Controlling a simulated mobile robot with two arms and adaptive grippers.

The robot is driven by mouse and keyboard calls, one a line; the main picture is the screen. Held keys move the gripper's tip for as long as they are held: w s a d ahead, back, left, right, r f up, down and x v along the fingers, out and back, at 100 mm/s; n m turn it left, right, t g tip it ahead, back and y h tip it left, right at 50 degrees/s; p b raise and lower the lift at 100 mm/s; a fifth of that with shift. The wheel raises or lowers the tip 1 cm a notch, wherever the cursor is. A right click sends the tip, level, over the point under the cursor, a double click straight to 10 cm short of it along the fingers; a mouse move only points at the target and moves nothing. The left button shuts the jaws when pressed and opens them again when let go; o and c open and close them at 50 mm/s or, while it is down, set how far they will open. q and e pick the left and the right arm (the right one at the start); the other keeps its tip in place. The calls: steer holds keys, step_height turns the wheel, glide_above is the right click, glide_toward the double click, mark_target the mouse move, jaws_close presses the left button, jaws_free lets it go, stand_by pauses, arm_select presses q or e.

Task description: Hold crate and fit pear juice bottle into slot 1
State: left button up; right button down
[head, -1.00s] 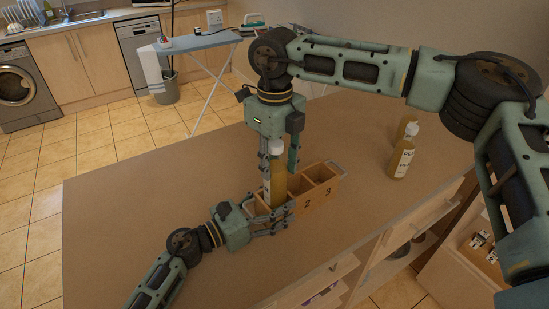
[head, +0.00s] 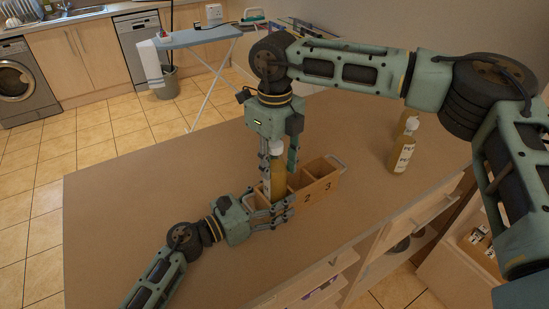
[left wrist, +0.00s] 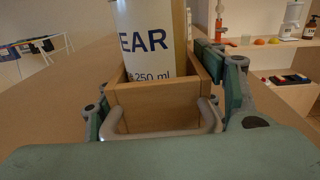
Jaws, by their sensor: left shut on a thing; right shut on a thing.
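The wooden crate (head: 318,188) stands on the counter, with compartments numbered along its side; 2 and 3 are legible and look empty. My left gripper (head: 272,214) is shut on the crate's left end, its fingers either side of the end wall and metal handle (left wrist: 160,130) in the left wrist view. My right gripper (head: 279,160) comes from above, shut on the pear juice bottle (head: 278,178), which is upright with a white cap. The bottle's label (left wrist: 150,40) shows in the left wrist view. Its lower end is inside the end compartment, hidden by the wall; its depth is unclear.
The counter (head: 130,210) is clear to the left. Open shelves (head: 400,250) lie below its front edge. An ironing board (head: 195,38) stands behind.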

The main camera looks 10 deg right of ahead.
mark_target(275, 173)
steer(key=shift+f, duration=0.3)
stand_by(0.4)
steer(key=shift+f, duration=0.7)
steer(key=shift+f, duration=0.45)
steer(key=shift+f, duration=0.25)
steer(key=c, duration=1.2)
jaws_free()
steer(key=shift+o, duration=0.2)
step_height(275, 173, up, 12)
steer(key=shift+f, duration=0.1)
